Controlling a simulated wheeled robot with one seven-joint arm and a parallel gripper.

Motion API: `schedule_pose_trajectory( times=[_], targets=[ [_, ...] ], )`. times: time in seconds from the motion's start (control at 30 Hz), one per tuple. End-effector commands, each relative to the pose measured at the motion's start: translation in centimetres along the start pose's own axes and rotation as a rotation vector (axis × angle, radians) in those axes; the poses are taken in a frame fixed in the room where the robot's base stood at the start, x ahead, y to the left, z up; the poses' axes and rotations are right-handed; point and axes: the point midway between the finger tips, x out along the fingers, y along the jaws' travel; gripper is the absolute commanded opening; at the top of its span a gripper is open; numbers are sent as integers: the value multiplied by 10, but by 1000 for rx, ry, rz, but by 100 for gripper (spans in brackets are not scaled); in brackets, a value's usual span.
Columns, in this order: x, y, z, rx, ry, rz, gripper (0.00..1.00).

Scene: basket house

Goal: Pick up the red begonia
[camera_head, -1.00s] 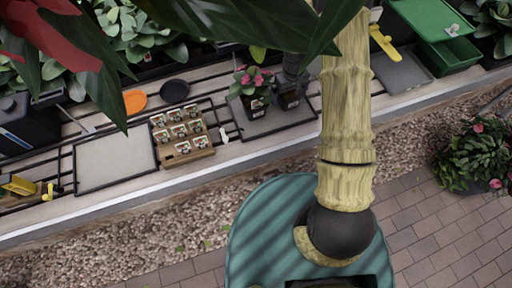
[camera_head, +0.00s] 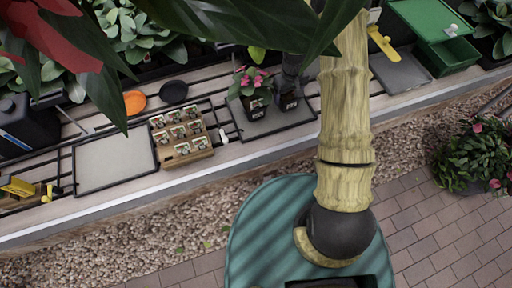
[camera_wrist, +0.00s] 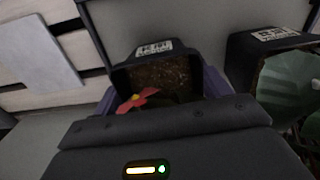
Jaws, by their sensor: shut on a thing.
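My gripper (camera_head: 291,72) reaches down from my arm over a dark tray (camera_head: 245,133) on the bench. It is shut on a dark square pot, the red begonia, which shows in the head view (camera_head: 289,102). In the wrist view, the pot has brown soil (camera_wrist: 172,76), a white label on its far side and a red flower (camera_wrist: 137,100) near my gripper. The pot's near side is hidden by my gripper. I cannot tell if the pot is clear of the tray.
A pink-flowered potted plant (camera_head: 253,88) stands close to the left of the held pot. A wooden rack of small pots (camera_head: 181,135), a grey panel (camera_head: 114,160) and a green box (camera_head: 430,22) are along the bench. Large leaves (camera_head: 240,18) hang across the top of the head view.

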Motion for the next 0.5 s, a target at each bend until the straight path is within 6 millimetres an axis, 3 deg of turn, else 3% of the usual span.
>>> schedule_pose_trajectory(
  times=[0.27, 0.5],
  targets=[
    [-19, 1, -1, 1, 4, 1, 46],
    [-63, 1, -1, 2, 6, 2, 46]
  ],
)
